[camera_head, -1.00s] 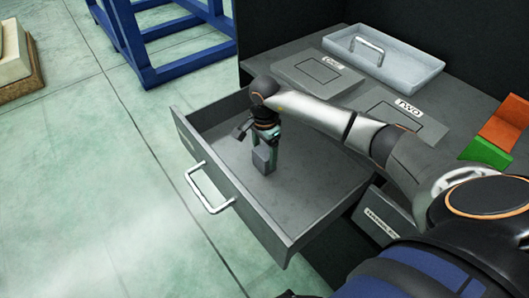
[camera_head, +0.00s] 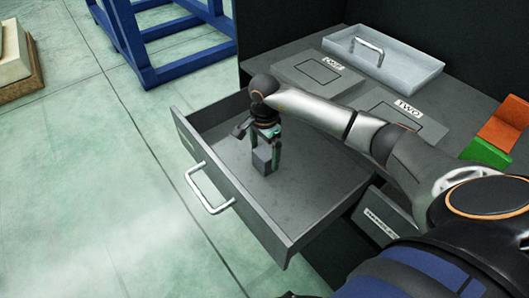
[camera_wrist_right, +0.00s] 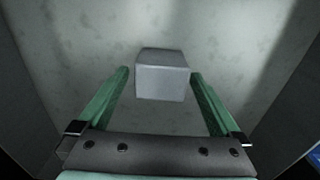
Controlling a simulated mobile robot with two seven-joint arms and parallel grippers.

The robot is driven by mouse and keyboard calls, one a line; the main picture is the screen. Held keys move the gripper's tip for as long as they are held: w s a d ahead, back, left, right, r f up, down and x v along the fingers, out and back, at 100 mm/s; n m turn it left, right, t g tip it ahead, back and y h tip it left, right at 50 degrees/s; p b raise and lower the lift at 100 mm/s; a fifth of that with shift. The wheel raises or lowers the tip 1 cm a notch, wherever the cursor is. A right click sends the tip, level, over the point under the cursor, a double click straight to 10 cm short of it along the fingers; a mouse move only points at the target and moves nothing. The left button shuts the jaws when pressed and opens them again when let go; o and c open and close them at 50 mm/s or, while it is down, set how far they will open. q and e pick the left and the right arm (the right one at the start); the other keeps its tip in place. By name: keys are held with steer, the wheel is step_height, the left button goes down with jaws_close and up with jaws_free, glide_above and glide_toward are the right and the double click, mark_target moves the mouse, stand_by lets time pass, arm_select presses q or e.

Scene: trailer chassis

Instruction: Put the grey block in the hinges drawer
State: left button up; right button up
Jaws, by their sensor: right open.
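The grey block (camera_head: 262,160) is inside the open drawer (camera_head: 300,205), near its front left part. In the right wrist view the grey block (camera_wrist_right: 162,76) lies between and just beyond the two green fingertips, with a gap on each side. My right gripper (camera_head: 265,150) reaches down into the drawer over the block and is open. In the right wrist view my right gripper (camera_wrist_right: 160,85) shows its fingers spread apart. The drawer's label is not visible from here. My left gripper is not in view.
A green block (camera_head: 486,153) and an orange block (camera_head: 503,125) sit at the right. Another labelled drawer front (camera_head: 385,218) is below. The drawer floor around the block is clear.

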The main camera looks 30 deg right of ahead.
mark_target(264, 152)
step_height(264, 152, up, 12)
steer(key=p, duration=0.1)
steer(key=shift+f, duration=0.25)
stand_by(0.8)
steer(key=shift+c, duration=0.4)
